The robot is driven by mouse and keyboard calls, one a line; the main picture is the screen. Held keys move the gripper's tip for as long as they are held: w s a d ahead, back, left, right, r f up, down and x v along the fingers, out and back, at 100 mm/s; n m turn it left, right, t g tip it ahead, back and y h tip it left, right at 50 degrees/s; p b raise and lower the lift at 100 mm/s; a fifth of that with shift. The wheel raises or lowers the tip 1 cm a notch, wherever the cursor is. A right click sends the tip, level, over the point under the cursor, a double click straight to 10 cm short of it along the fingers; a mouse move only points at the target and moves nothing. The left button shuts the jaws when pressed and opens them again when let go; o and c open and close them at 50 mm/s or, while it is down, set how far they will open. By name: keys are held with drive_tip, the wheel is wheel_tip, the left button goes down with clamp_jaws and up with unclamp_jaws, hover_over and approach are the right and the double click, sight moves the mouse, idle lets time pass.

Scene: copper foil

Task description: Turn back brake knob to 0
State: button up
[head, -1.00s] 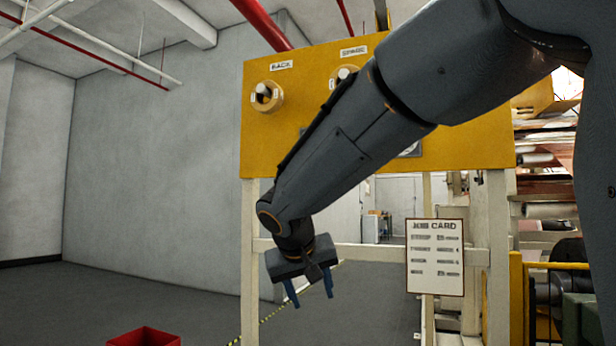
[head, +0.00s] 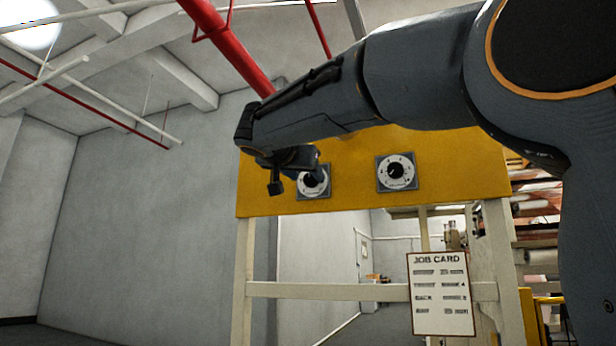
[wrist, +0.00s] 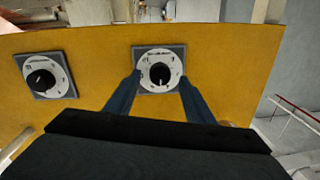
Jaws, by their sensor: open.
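The yellow panel (head: 455,150) carries two square dial plates with black knobs in its lower part. The left dial (head: 313,182) is partly covered by my gripper (head: 293,180) in the head view. In the wrist view, which looks upside down, this dial (wrist: 160,57) lies between my two open fingers (wrist: 160,78), apparently with nothing gripped. Its black knob shows a light mark toward the bottom of the picture. The right dial (head: 396,172) is at the left of the wrist view (wrist: 45,77). Dial numbers are too small to read. My arm hides the panel's upper part.
A white job card (head: 441,293) hangs on the frame rail (head: 320,291) below the panel. White posts (head: 243,275) stand at the sides. A red pipe (head: 232,45) runs overhead. Open space lies left of the panel.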

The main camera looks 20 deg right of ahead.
sight(311, 180)
drive_tip(key=shift+p+x, duration=0.3)
drive_tip(key=shift+x, duration=1.05)
drive_tip(key=c, duration=1.1)
drive_tip(key=shift+o, duration=0.2)
